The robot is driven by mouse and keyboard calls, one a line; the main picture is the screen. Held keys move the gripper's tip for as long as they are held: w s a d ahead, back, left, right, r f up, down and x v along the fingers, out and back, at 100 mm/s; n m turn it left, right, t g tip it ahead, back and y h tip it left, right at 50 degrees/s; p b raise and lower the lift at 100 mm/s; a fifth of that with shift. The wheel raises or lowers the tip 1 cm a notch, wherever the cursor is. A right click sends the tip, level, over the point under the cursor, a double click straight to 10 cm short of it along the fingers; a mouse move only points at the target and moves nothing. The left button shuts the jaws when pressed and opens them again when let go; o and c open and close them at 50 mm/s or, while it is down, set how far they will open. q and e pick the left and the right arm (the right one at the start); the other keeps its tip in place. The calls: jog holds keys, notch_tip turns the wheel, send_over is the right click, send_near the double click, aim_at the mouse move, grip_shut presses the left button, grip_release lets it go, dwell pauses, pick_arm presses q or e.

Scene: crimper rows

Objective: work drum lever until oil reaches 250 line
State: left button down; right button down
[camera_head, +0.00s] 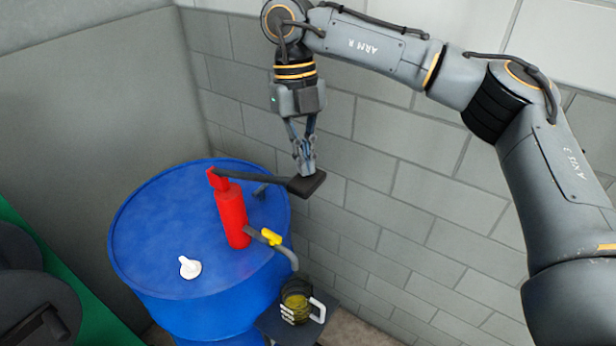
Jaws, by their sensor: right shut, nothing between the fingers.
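A blue drum (150,238) stands in the corner with a red pump (232,215) upright on its lid. The pump's dark lever (258,180) reaches out to the right and ends in a flat black pad (307,184). My right gripper (307,170) is shut, points down and is right at the pad, with nothing between its fingers. A spout (284,252) with a yellow valve handle (271,237) curves down over a clear jug (297,300) holding yellowish oil. The jug's marks are too small to read. My left gripper is not in view.
The jug stands on a small dark stand (275,324) beside the drum. A white cap (189,268) sits on the drum lid. A grey block wall (400,200) runs close behind the drum and lever. A green surface with dark round shapes is at lower left.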

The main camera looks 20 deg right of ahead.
jog(key=b+x, duration=0.1)
jog(key=x, duration=0.1)
jog(key=b+x, duration=0.1)
jog(key=x, duration=0.1)
jog(key=shift+w+b, duration=0.3)
jog(key=shift+w, duration=0.1)
jog(key=w+p, duration=0.1)
jog(key=w+r+p, duration=0.1)
jog(key=w, duration=0.1)
jog(key=shift+w+a, duration=0.15)
jog(key=shift+a, duration=0.1)
jog(key=v, duration=1.2)
jog(key=shift+a+p, duration=0.15)
jog(key=shift+p, duration=0.15)
dwell(0.8)
